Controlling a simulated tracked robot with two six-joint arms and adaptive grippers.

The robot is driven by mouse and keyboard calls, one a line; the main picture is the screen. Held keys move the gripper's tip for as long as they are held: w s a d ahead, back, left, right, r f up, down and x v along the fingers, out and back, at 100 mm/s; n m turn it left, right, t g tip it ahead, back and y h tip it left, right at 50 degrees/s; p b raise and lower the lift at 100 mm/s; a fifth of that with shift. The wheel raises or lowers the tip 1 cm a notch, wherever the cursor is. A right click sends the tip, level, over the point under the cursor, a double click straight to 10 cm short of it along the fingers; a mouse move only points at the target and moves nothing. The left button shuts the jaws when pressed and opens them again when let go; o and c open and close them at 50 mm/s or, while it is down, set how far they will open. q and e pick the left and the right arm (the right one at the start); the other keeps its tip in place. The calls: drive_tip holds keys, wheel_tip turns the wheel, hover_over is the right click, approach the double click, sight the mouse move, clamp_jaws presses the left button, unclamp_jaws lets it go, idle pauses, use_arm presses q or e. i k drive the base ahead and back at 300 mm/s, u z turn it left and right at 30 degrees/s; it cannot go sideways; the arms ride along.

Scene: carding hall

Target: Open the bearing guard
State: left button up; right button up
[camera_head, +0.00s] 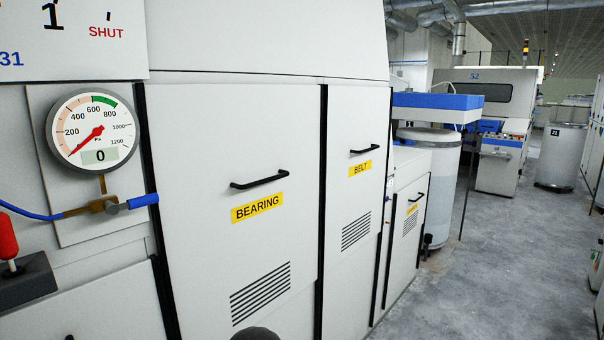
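The bearing guard (240,130) is a large light-grey panel in the middle left of the head view. It has a yellow label reading BEARING (257,207), a black bar handle (260,180) above the label and a slotted vent below. The panel sits flush between dark vertical edges and looks closed. Neither gripper can be made out. A dark rounded shape at the bottom edge, in front of the panel, is too cut off to identify.
A similar BELT panel (355,190) with its own handle adjoins on the right. A pressure gauge (90,130) reading 0, a blue-handled valve (142,201) and a red lever (8,240) are at left. Grey floor (490,270) is open at right.

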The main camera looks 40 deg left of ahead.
sight(236, 167)
drive_tip(key=i, duration=0.9)
drive_tip(key=u, duration=2.85)
drive_tip(key=i, duration=0.6)
drive_tip(key=z, duration=0.25)
drive_tip(key=k, duration=0.6)
drive_tip(key=u, duration=0.2)
drive_tip(key=i, duration=0.5)
